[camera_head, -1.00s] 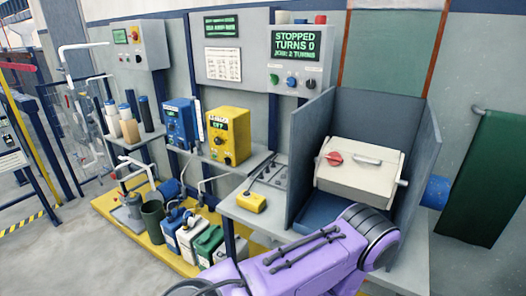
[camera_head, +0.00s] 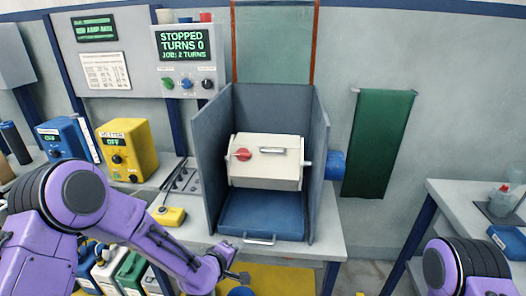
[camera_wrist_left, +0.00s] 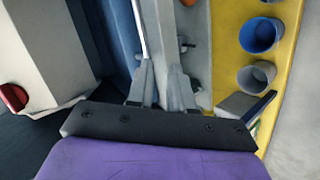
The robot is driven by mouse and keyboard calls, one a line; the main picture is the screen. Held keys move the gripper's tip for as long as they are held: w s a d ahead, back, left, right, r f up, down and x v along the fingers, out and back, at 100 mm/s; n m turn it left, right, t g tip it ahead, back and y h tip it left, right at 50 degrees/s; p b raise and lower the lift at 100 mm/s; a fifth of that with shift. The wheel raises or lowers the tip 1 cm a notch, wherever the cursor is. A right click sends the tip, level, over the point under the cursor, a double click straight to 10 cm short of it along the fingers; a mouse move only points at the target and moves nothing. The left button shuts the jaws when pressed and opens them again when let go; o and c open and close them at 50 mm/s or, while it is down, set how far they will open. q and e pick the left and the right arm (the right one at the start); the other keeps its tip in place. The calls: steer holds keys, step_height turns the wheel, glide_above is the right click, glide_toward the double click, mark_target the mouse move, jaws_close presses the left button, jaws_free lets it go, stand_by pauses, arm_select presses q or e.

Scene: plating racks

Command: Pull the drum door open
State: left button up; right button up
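The drum (camera_head: 262,178) is a cream box inside an open blue-grey housing (camera_head: 205,160) in the head view. Its front carries a red knob (camera_head: 242,154) and a pale bar handle (camera_head: 272,150). In the left wrist view the drum (camera_wrist_left: 35,50) and red knob (camera_wrist_left: 13,97) are at the left. My left gripper (camera_head: 238,276) is low in front of the housing, below and apart from the drum.
A blue tray (camera_head: 262,215) with a front handle (camera_head: 260,240) lies under the drum. A yellow pendant (camera_head: 169,216) sits left on the bench (camera_head: 325,235). Another table (camera_head: 455,195) stands right.

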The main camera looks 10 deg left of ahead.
arm_select(q)
steer(key=w+d+r+t+h, duration=0.2)
steer(key=w+r, duration=0.5)
steer(key=r, duration=0.4)
steer(key=n+t+h, duration=0.1)
steer(key=n+t, duration=0.1)
glide_toward(271, 152)
steer(key=p+x, duration=0.3)
steer(key=x, duration=0.3)
steer(key=shift+w+p, duration=0.2)
steer(key=shift+p, duration=0.15)
steer(key=shift+x, duration=0.85)
jaws_close()
